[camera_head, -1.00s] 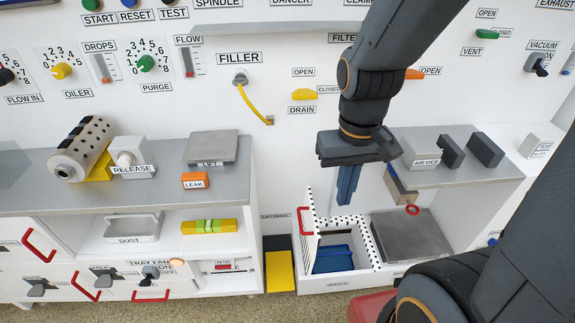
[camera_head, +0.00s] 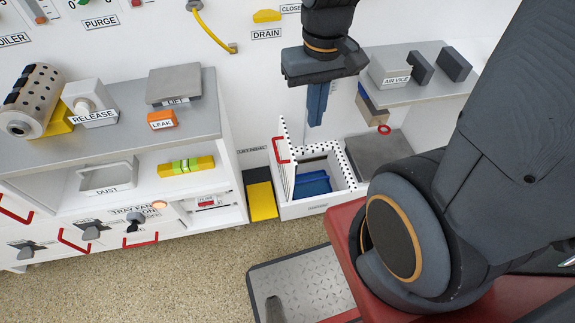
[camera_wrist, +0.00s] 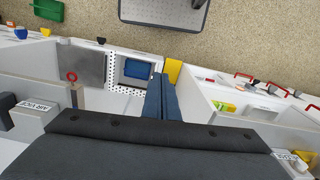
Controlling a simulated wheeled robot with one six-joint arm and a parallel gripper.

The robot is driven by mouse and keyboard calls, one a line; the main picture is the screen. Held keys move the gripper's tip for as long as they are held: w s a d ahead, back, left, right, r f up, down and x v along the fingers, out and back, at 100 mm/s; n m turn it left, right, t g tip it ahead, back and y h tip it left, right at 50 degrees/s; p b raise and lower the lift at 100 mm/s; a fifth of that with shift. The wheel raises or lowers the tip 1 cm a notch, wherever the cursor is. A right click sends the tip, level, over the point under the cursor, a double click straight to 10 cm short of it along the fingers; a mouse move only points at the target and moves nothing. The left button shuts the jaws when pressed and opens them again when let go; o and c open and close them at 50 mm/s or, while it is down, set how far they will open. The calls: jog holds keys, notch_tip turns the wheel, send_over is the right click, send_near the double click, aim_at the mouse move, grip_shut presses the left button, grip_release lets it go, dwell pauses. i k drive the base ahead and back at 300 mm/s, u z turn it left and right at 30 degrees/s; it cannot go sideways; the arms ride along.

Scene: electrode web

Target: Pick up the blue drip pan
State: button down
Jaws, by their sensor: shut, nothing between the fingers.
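The blue drip pan (camera_head: 312,184) lies inside a white box with a perforated, black-dotted rim (camera_head: 352,168) low in the cabinet. It also shows in the wrist view (camera_wrist: 138,69), framed by the dotted rim. The box's lid (camera_head: 284,165) with a red handle stands upright on its left side. My gripper (camera_head: 315,122) points down above the box, clear of the pan, with its blue fingers together and empty. In the wrist view my gripper's fingers (camera_wrist: 160,78) reach up beside the pan.
A grey metal plate (camera_head: 378,150) lies right of the box. A block with a red ring (camera_head: 372,105) hangs above it, close right of my fingers. A shelf with grey blocks (camera_head: 422,68) is at right. A yellow pedal (camera_head: 262,201) stands left of the box.

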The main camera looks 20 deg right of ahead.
aim_at(315, 183)
jog(key=z, duration=2.35)
jog(key=k, duration=0.55)
jog(key=u, duration=1.05)
